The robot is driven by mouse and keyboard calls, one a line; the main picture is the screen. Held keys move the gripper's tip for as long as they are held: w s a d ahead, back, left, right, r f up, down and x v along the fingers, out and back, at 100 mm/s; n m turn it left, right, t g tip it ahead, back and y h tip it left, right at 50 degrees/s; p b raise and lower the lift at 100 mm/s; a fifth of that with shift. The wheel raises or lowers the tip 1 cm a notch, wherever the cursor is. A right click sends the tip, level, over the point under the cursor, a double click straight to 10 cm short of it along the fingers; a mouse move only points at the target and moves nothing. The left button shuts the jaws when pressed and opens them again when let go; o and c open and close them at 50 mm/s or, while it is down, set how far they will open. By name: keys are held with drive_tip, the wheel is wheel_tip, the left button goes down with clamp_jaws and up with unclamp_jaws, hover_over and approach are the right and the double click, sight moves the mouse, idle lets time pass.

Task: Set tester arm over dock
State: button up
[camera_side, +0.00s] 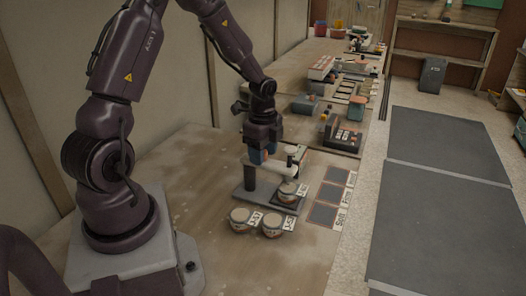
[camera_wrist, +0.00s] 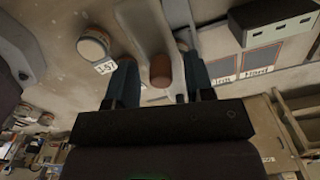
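The tester stands on a dark base (camera_side: 246,199) on the bench in the side view. Its pale arm (camera_side: 268,166) reaches across from a dark post (camera_side: 250,179). A labelled jar (camera_side: 287,189) sits on the base near the arm's outer end. My gripper (camera_side: 263,156) is low over the pale arm. In the wrist view, my gripper (camera_wrist: 159,82) has its two blue fingers apart, either side of a brown knob (camera_wrist: 160,71) on the pale arm (camera_wrist: 145,28). Gaps show on both sides of the knob. I cannot tell which part is the dock.
Two labelled jars, one left (camera_side: 240,217) and one right (camera_side: 272,226), stand in front of the base. Dark labelled squares (camera_side: 323,214) lie along the bench's right side. Several boxes and devices (camera_side: 342,136) crowd the bench behind. The front left bench is clear.

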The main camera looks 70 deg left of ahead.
wheel_tip(320, 180, up, 13)
idle(0.6)
idle(0.3)
